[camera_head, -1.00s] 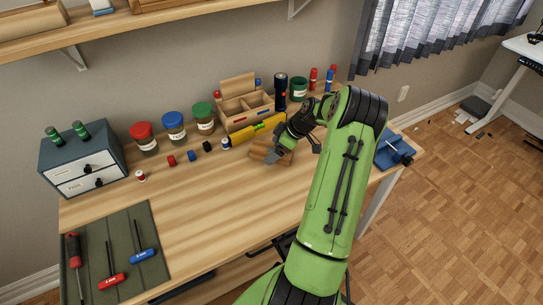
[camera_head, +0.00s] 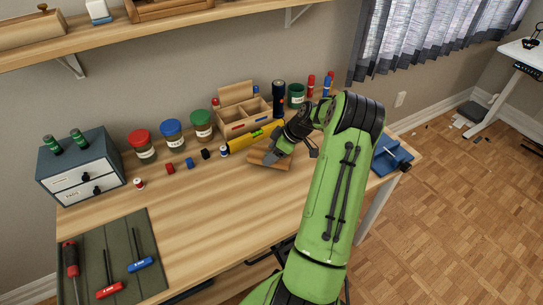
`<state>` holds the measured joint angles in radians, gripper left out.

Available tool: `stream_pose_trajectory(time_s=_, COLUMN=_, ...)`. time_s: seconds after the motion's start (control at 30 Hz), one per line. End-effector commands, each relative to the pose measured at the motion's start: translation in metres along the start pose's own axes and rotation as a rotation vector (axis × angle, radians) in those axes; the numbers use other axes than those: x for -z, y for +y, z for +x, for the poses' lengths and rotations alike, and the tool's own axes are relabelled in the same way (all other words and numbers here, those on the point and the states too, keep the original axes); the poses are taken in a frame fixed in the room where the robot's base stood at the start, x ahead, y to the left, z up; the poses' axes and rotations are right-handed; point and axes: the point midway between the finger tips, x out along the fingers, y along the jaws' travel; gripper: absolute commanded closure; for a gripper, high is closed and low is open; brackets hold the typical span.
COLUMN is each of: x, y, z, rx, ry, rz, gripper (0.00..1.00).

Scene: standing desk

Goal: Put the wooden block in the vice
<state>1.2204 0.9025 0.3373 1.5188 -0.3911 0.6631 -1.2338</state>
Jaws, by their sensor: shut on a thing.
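The wooden block (camera_head: 256,158) is at the back middle of the desk, in front of the yellow level. My gripper (camera_head: 270,157) is shut on it from above, and its jaws cover the middle of the block. I cannot tell whether the block touches the desk or is slightly above it. The blue vice (camera_head: 391,157) is at the right end of the desk, beyond my green arm. My arm hides part of the desk between the block and the vice.
A yellow level (camera_head: 252,138) and a wooden organizer (camera_head: 240,122) stand behind the block. A black flashlight (camera_head: 279,98) and a green jar (camera_head: 296,94) are near my wrist. Jars, a small drawer unit (camera_head: 80,165) and a tool mat (camera_head: 118,235) are left. The desk's middle is clear.

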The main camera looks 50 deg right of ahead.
Motion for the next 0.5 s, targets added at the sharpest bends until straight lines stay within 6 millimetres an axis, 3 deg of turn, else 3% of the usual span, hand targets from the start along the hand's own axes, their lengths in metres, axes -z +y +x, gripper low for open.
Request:
stream_pose_trajectory(time_s=0.1, x=0.021, y=0.001, z=-0.032, rx=-0.006, ry=0.0, rz=-0.005, gripper=0.77)
stream_pose_trajectory(time_s=0.23, x=0.037, y=0.001, z=-0.058, rx=-0.006, ry=0.0, rz=-0.003, gripper=0.77)
stream_pose_trajectory(time_s=0.5, x=0.047, y=0.0, z=-0.073, rx=-0.002, ry=0.001, rz=-0.002, gripper=0.77)
